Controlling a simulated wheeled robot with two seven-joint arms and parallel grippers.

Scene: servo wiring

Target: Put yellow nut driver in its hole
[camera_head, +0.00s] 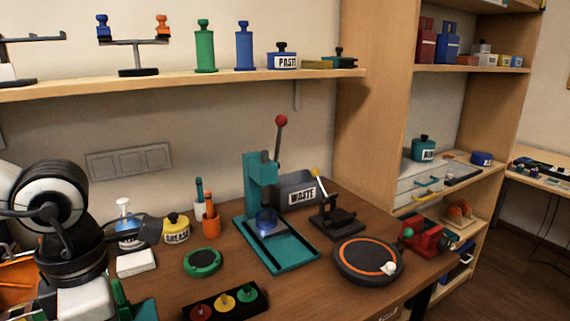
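A black block (256,307) lies at the front edge of the bench, in the bottom middle of the head view. It carries a red, a yellow and a green round piece in a row. The yellow piece (223,301) is in the middle, with a small stub on it; I cannot tell whether it is the yellow nut driver or a marked hole. My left arm comes in at the left, and a dark part at its end, seemingly my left gripper (150,229), is beside the yellow grease pot (176,229). Its fingers are not clear. My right gripper is not in view.
A green round dish (203,262) lies behind the block. A teal press (262,175), a waste bin (297,190), a black stand with a yellow-tipped lever (337,219), a round turntable (369,259) and a red vise (426,238) fill the bench's right. A white box (136,262) lies left.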

